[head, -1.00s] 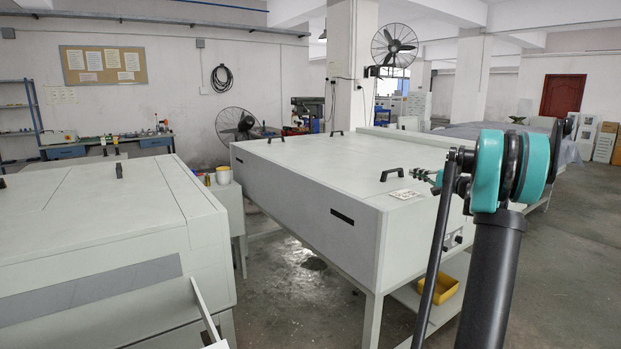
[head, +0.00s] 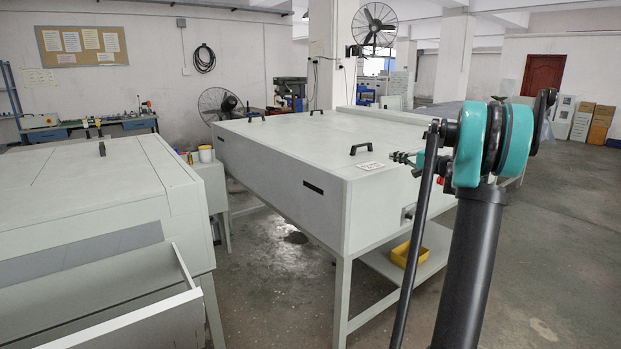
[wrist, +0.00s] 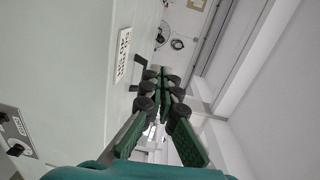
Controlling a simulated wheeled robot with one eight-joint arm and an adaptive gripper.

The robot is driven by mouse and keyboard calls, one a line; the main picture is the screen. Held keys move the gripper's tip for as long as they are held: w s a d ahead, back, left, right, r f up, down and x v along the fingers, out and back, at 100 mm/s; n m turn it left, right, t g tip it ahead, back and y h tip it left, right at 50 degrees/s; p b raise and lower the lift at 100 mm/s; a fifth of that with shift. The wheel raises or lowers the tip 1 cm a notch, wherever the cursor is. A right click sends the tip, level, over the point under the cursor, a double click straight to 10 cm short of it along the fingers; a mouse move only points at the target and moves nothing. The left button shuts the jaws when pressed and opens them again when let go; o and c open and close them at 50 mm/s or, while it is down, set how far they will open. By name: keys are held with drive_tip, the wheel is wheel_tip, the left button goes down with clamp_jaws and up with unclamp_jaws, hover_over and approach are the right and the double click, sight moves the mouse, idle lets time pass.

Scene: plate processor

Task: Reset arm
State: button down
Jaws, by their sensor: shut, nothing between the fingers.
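My gripper (head: 402,157) shows small and dark in the head view, just left of my teal arm joint. In the wrist view its two green fingers (wrist: 160,88) run together to the tips, and it is shut and empty. In the head view it appears in front of the right part of the large grey plate processor (head: 262,162). I cannot tell the exact gap between them. In the wrist view the machine's pale surface fills the left side.
A second grey machine (head: 70,185) stands at left, with an open tray (head: 150,320) at its front. A yellow bin (head: 408,254) sits on the shelf under the processor. A white label (head: 370,166) lies on its top. Bare floor (head: 560,230) is free at right.

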drive_tip(key=s+a+f+n+g+h, duration=0.2)
drive_tip(key=s+a+f+n+g, duration=0.1)
drive_tip(key=s+a+f, duration=0.65)
drive_tip(key=s+a+f+n+g+h, duration=0.1)
drive_tip(key=s+a+f+n+g, duration=0.4)
drive_tip(key=s, duration=0.8)
drive_tip(key=s+f+h, duration=0.2)
drive_tip(key=s+f, duration=0.3)
drive_tip(key=s, duration=0.3)
drive_tip(key=s+d+f+n+g+h, duration=0.1)
drive_tip(key=s+f+h, duration=0.2)
drive_tip(key=s, duration=0.6)
drive_tip(key=s+f+n+h, duration=0.1)
drive_tip(key=s+f+h, duration=0.1)
drive_tip(key=s+f, duration=0.6)
drive_tip(key=shift+s+d+g, duration=0.3)
drive_tip(key=shift+s, duration=0.45)
